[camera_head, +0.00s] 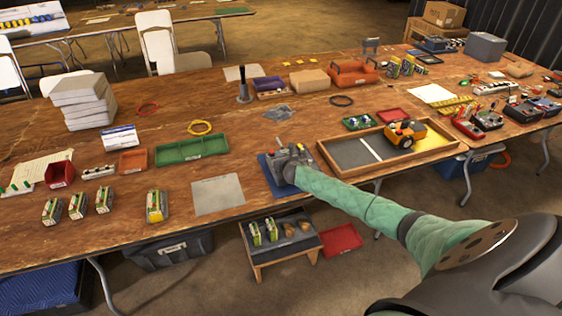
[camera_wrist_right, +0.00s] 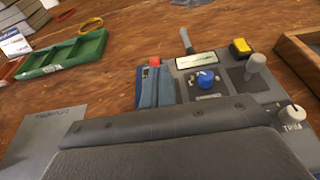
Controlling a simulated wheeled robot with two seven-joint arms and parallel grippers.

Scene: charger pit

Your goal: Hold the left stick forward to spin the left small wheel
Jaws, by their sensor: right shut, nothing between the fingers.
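A grey controller box (camera_head: 285,155) sits on a blue mat (camera_head: 266,176) near the table's front edge. In the right wrist view, its panel shows a left stick (camera_wrist_right: 186,41), a right stick (camera_wrist_right: 256,65), a blue knob (camera_wrist_right: 207,80), a red button (camera_wrist_right: 155,62), a yellow button (camera_wrist_right: 240,48) and a white knob (camera_wrist_right: 292,113). My right gripper (camera_head: 291,172) is shut and empty at the box's near side; contact with a stick cannot be told. An orange-yellow vehicle (camera_head: 402,131) stands in a wooden tray (camera_head: 345,172); its small wheels are too small to make out. My left gripper is out of view.
A green tray (camera_head: 192,149) lies left of the controller, with a grey sheet (camera_head: 217,194) nearer. A black-handled tool (camera_head: 243,88) stands upright behind. A low wooden stand (camera_head: 284,250) sits below the table's front edge. Bare tabletop lies between the green tray and the mat.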

